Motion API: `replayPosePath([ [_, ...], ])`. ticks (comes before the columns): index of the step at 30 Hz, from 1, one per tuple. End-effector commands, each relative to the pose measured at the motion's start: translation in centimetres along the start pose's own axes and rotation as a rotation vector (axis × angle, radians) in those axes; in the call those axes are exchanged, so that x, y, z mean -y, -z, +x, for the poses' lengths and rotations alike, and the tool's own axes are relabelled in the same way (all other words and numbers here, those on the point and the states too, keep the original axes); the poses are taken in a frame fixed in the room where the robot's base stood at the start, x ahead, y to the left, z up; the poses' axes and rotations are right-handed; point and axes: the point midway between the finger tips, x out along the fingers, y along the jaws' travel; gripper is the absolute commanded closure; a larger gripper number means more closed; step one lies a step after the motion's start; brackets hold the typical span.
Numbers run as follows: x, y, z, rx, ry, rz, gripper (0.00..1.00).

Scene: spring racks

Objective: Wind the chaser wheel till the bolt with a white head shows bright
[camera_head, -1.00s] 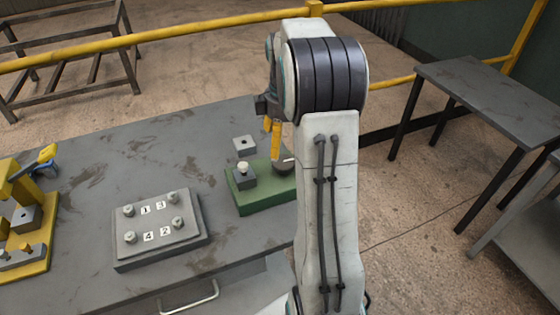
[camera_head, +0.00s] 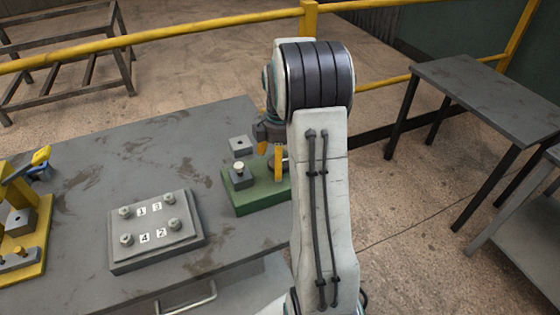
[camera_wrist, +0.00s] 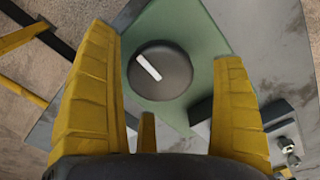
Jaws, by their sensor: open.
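The green base (camera_head: 262,198) stands on the grey bench and carries a grey block with a pale white-headed bolt (camera_head: 239,167). The dark round chaser wheel (camera_wrist: 174,82) has a white line across its top, tilted from upper left to lower right in the wrist view. In the head view my gripper and arm hide most of the wheel. My gripper (camera_head: 270,156) is low over the wheel. In the wrist view its yellow fingers (camera_wrist: 165,50) are open, with the wheel between them; contact cannot be told.
A grey plate (camera_head: 120,255) with several bolts and number labels lies left of the green base. A small grey block (camera_head: 241,145) sits behind it. A yellow fixture (camera_head: 35,265) stands at the far left. A yellow rail (camera_head: 200,32) runs behind the bench.

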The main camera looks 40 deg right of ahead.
Motion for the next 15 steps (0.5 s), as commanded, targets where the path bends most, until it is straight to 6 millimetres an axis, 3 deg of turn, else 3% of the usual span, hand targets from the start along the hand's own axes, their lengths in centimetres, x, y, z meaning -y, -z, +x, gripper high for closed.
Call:
replayPosePath([
  [13, 0.02, 0.0, 0.72, 0.0, 0.0, 0.001, 0.12],
  [15, 0.01, 0.0, 0.71, 0.0, 0.0, 0.001, 0.17],
])
